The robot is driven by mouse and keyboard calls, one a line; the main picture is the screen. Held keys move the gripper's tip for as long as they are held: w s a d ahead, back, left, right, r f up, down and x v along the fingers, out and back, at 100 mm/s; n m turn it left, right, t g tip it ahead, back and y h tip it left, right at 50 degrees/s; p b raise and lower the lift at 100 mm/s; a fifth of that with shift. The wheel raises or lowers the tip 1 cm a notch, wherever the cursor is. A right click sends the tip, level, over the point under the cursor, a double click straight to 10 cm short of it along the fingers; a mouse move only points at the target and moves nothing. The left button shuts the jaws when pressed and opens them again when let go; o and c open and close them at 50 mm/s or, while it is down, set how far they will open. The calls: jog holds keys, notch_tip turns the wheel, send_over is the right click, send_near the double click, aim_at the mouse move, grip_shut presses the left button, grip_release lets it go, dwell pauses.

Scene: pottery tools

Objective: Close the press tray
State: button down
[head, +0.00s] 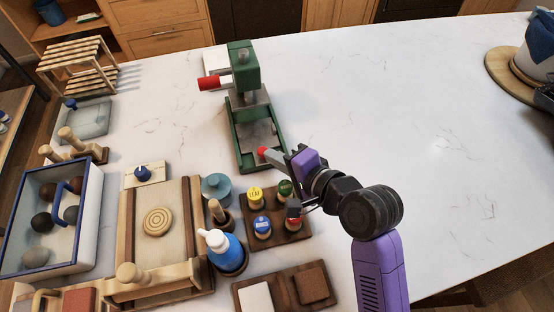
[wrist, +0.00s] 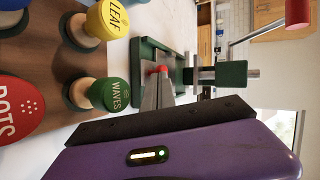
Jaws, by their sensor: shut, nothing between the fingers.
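The green press (head: 245,68) stands at the back middle of the white counter, with a red-ended lever (head: 210,83) pointing left. Its green-rimmed tray (head: 236,137) extends from the press toward the front and is open. The press also shows in the wrist view (wrist: 231,75), turned on its side. My gripper (head: 273,156) is shut and empty at the tray's front right corner. A small red piece (head: 262,152) shows right at the fingertips, also in the wrist view (wrist: 163,69). I cannot tell whether it touches them or belongs to the tray.
A wooden stand of round stamps (head: 275,228) is just in front of my gripper. A blue bottle (head: 224,250), a wooden board (head: 185,200) and a blue-rimmed box (head: 94,225) fill the front left. The counter to the right is clear up to a round board (head: 505,75).

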aim_at(268, 139)
jog(key=w, duration=0.2)
jog(key=w+a, duration=0.1)
jog(key=w, duration=0.2)
jog(key=w+a, duration=0.1)
jog(key=w, duration=0.1)
jog(key=shift+w+a, duration=0.15)
jog(key=shift+w, duration=0.2)
jog(key=shift+w+r, duration=0.1)
jog(key=shift+w, duration=0.15)
jog(key=shift+r+p, duration=0.1)
jog(key=shift+p, duration=0.25)
